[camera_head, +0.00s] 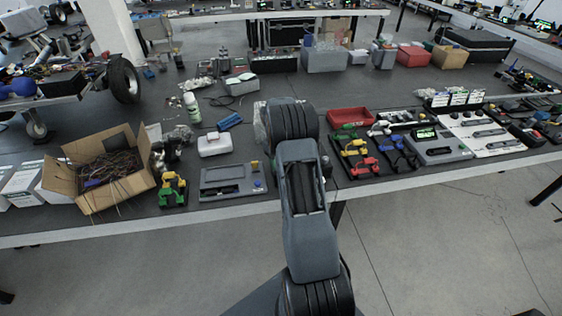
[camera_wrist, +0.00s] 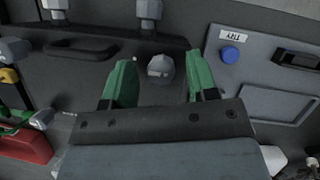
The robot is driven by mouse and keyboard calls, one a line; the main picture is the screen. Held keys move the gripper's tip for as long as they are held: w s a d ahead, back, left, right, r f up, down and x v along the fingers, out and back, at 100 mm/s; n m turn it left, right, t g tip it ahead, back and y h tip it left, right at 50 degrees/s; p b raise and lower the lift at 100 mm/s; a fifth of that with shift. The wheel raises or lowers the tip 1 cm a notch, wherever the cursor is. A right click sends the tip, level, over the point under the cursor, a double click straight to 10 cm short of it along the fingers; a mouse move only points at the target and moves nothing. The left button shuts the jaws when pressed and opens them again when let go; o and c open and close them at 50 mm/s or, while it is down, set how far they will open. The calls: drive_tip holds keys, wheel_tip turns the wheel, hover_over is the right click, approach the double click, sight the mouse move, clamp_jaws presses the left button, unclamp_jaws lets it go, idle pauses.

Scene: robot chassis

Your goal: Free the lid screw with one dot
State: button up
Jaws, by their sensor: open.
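In the wrist view a grey screw head (camera_wrist: 161,66) stands on a dark surface. One tiny pale dot shows just left of it. My gripper (camera_wrist: 159,62) is open, with one green fingertip to the left of this screw and one to the right. Both fingers look apart from it; their height relative to it is hard to judge. Two other grey screw heads show at the top edge, one at left (camera_wrist: 55,8) and one near the middle (camera_wrist: 148,10); their dots cannot be made out. In the head view my arm hides the gripper and this screw.
In the wrist view a dark handle (camera_wrist: 80,49) lies left of the screw, and a grey panel with a blue button (camera_wrist: 229,54) lies right. In the head view a red tray (camera_head: 349,117) and a white box (camera_head: 214,144) flank my arm.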

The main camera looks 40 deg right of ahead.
drive_tip(key=shift+r, duration=0.1)
drive_tip(key=v, duration=1.3)
drive_tip(key=shift+w+r, duration=0.15)
drive_tip(key=shift+r, duration=0.15)
drive_tip(key=shift+w+d, duration=0.1)
drive_tip(key=s+a+r+n+t, duration=0.1)
drive_tip(key=s+a+t, duration=0.3)
drive_tip(key=s+a, duration=0.7)
drive_tip(key=s+a+r+t, duration=0.4)
drive_tip(key=s+a, duration=0.8)
drive_tip(key=a, duration=0.1)
drive_tip(key=shift+s+a+n+h, duration=0.2)
drive_tip(key=shift+s+n+h, duration=0.1)
drive_tip(key=shift+n, duration=0.1)
